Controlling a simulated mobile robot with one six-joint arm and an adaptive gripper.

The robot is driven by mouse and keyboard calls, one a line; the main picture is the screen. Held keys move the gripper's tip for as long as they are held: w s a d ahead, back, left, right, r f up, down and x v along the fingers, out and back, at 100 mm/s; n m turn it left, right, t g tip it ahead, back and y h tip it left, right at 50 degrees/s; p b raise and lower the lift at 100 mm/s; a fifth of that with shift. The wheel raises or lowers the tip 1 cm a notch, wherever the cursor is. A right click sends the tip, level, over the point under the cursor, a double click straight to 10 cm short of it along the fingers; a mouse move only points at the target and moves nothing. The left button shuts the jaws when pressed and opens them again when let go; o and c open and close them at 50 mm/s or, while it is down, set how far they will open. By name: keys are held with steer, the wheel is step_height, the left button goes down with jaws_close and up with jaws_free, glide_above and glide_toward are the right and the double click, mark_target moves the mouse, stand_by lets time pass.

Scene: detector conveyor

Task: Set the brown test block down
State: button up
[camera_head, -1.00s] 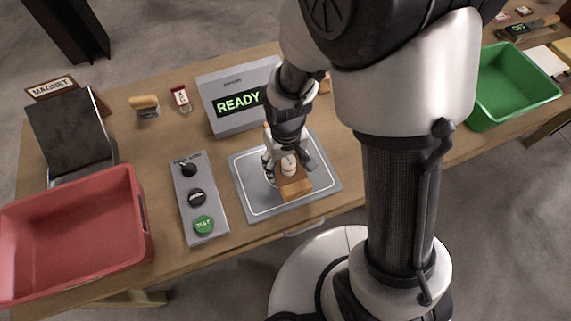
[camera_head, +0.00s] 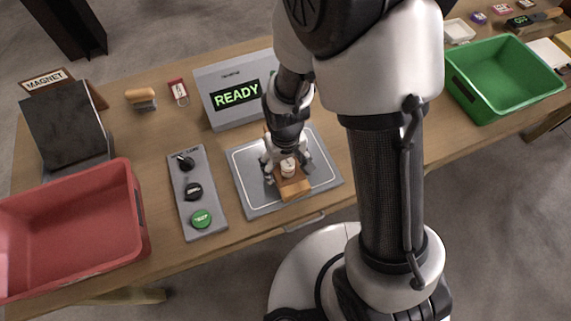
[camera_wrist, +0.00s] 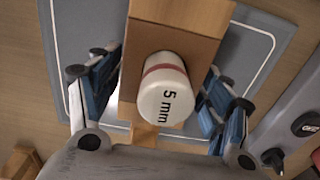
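The brown test block (camera_head: 293,188) is over the grey plate with the white outline (camera_head: 248,188), below the READY display. A white cylinder with a red band, marked "5 mm" (camera_wrist: 166,95), stands on the block and also shows in the head view (camera_head: 288,168). My gripper (camera_head: 287,172) points down over the plate with its fingers on both sides of the block. Whether the block's underside touches the plate cannot be told.
The READY display (camera_head: 236,94) stands just behind the plate. A control panel (camera_head: 205,215) with knobs and a green button lies left of it. A red bin (camera_head: 140,215) is at far left, a green bin (camera_head: 475,105) at right. A brush (camera_head: 141,98) lies behind.

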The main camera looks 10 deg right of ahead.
steer(key=shift+o, duration=0.5)
steer(key=shift+r, duration=0.3)
step_height(320, 180, up, 12)
steer(key=p, duration=0.4)
steer(key=shift+d+r, duration=0.1)
steer(key=s+d+r+m+t, duration=0.1)
steer(key=s+d+r+t, duration=0.1)
steer(key=s+d+r, duration=0.3)
steer(key=s+d+r+m+t, duration=0.2)
steer(key=s+d+r, duration=0.3)
steer(key=r, duration=0.9)
steer(key=shift+s+r+t, duration=0.15)
steer(key=shift+s+t, duration=0.15)
steer(key=shift+s, duration=0.4)
